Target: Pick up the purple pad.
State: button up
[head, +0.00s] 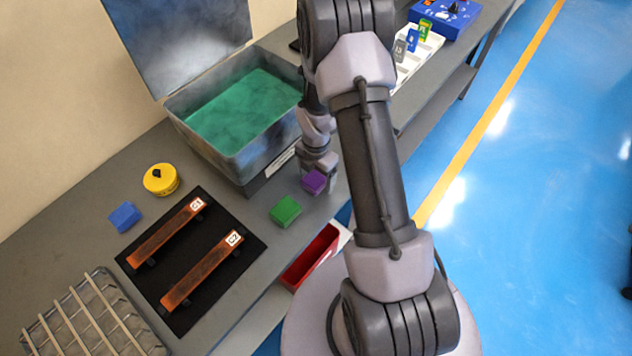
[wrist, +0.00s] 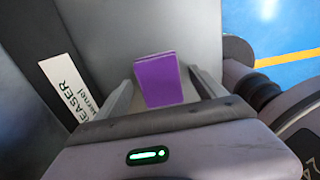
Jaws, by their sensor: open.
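The purple pad (head: 314,182) is a small block on the grey bench, just in front of the metal tank. In the wrist view the purple pad (wrist: 158,80) lies between the two fingers of my gripper (wrist: 160,92). The fingers are apart, one on each side of it. I cannot tell whether either finger touches the pad. In the head view my gripper (head: 322,172) is beside the pad, partly hidden by my own arm.
A green pad (head: 285,211) lies close by at the front left. The metal tank (head: 222,160) with green liquid stands behind. A red bin (head: 311,257) is below the bench edge.

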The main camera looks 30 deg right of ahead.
aim_at(316, 176)
jog(key=shift+f, duration=0.1)
jog(key=c, duration=1.4)
jog(key=shift+c, duration=0.2)
jog(key=shift+r+p, duration=0.4)
jog(key=shift+r, duration=0.2)
notch_tip(316, 176, up, 3)
jog(key=shift+f+p, duration=0.2)
jog(key=shift+p, duration=0.3)
jog(key=s+d+p, duration=0.1)
jog(key=s+d, duration=0.1)
jog(key=s, duration=0.5)
jog(key=s+d+r, duration=0.1)
jog(key=s+d, duration=0.2)
jog(key=s, duration=0.5)
jog(key=shift+s+p, duration=0.15)
jog(key=shift+p, duration=0.2)
jog(key=shift+r, duration=0.1)
jog(key=o, duration=0.5)
jog(key=c, duration=0.4)
